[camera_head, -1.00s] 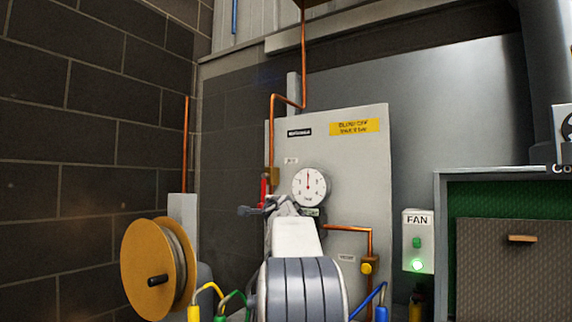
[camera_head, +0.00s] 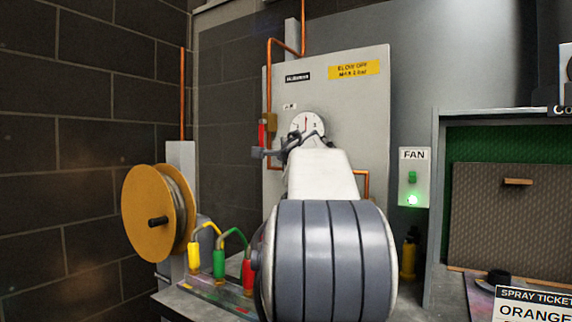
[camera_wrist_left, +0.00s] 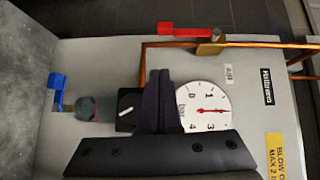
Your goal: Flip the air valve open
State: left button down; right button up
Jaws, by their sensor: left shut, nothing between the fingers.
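The air valve has a brass body (camera_head: 271,122) on a copper pipe and a red lever (camera_head: 262,134) hanging down beside it. In the left wrist view the red lever (camera_wrist_left: 186,29) stretches left from the brass body (camera_wrist_left: 213,41), near a small AIR label (camera_wrist_left: 228,74). My right gripper is out of view.
A round gauge (camera_wrist_left: 205,108) sits on the grey panel (camera_head: 370,110). An orange reel (camera_head: 150,215), coloured connectors (camera_head: 219,262) and a FAN switch box (camera_head: 413,180) flank my arm.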

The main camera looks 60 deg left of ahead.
pick_arm(q)
jog(key=shift+v, duration=1.4)
